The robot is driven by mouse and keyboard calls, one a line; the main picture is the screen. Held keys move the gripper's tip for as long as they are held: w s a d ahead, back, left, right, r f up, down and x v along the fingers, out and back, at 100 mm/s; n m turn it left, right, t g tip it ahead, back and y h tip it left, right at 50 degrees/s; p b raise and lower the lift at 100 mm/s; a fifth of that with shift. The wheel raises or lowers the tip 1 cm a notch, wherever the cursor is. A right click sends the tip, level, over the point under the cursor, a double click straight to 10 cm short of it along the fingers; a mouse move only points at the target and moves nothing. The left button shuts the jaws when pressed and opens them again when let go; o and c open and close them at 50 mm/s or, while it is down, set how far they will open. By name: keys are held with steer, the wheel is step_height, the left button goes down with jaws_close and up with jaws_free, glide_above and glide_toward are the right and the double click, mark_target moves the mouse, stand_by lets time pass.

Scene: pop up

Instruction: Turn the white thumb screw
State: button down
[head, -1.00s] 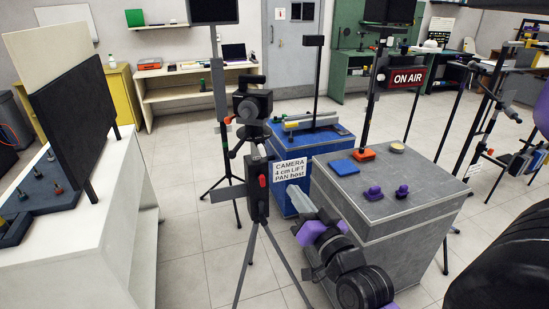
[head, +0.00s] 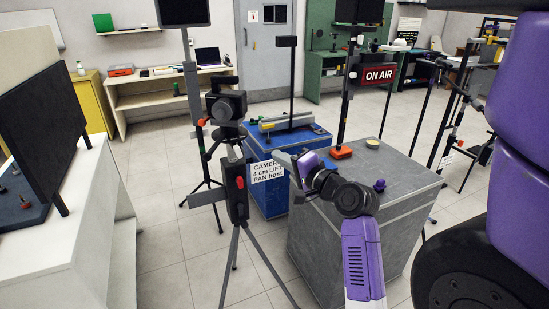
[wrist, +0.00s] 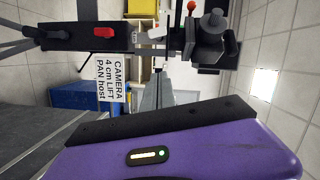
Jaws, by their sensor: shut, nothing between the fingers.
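The camera tripod stands in the middle of the head view, with a black camera (head: 227,107) on top and a dark block with a red knob (head: 239,183) below it. A pale piece (wrist: 150,34) shows between block and camera in the wrist view; I cannot tell whether it is the white thumb screw. My gripper (head: 279,160) is to the right of the tripod's upper column in the head view. Its grey fingers (wrist: 158,72) are together and empty in the wrist view, pointing towards the gap between block and camera. I see no clear contact.
A grey case (head: 400,165) with an orange item (head: 341,152) and a purple knob (head: 380,185) stands under my arm. A blue case (head: 270,200) is behind the tripod. A white bench (head: 85,235) is at left. Floor between bench and tripod is clear.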

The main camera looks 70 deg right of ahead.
mark_target(238, 151)
steer(key=w+d+f+p, duration=0.1)
steer(key=w+d, duration=0.1)
steer(key=w, duration=0.7)
steer(key=shift+w+f, duration=0.15)
steer(key=shift+f, duration=0.1)
